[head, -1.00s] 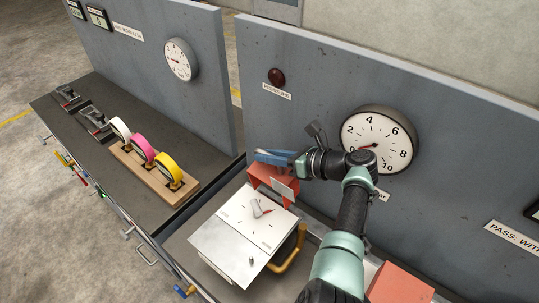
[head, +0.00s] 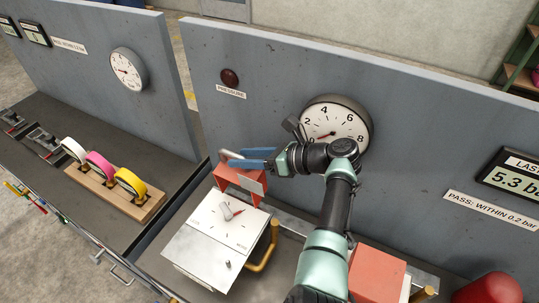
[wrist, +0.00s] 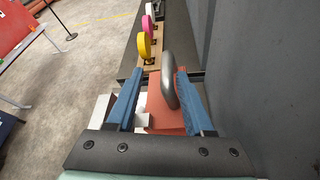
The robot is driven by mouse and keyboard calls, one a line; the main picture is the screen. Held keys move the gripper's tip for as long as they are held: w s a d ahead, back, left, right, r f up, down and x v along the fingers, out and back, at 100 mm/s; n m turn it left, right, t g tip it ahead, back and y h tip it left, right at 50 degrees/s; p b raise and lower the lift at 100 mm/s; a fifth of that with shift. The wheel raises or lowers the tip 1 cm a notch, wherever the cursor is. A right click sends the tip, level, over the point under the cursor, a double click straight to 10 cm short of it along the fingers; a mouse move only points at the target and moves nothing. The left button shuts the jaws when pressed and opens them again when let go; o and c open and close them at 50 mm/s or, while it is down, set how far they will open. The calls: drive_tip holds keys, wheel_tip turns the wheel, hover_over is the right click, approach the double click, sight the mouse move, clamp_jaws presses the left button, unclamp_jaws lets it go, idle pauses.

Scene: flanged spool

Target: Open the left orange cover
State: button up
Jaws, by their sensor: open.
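The left orange cover (head: 228,176) is a boxy hood at the back of the bench, behind a white panel. It has a grey loop handle (head: 229,154) on top. The wrist view shows the cover (wrist: 158,110) below my fingers and the handle (wrist: 168,78) between them, nearer the right finger. My gripper (head: 240,160) is open at the handle, its blue fingers reaching left above the cover. It also shows in the wrist view (wrist: 158,74). I cannot tell whether a finger touches the handle. The fingers and arm hide part of the cover's top.
A white panel (head: 205,240) with a small lever and a yellow bent pipe (head: 262,255) lie in front. A second orange box (head: 376,272) stands right of my arm. A grey wall with a gauge (head: 340,125) rises close behind. Tape rolls (head: 130,182) stand on the left bench.

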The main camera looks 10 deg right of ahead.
drive_tip(key=b+v, duration=0.1)
drive_tip(key=v, duration=0.7)
drive_tip(key=shift+s+d, duration=0.1)
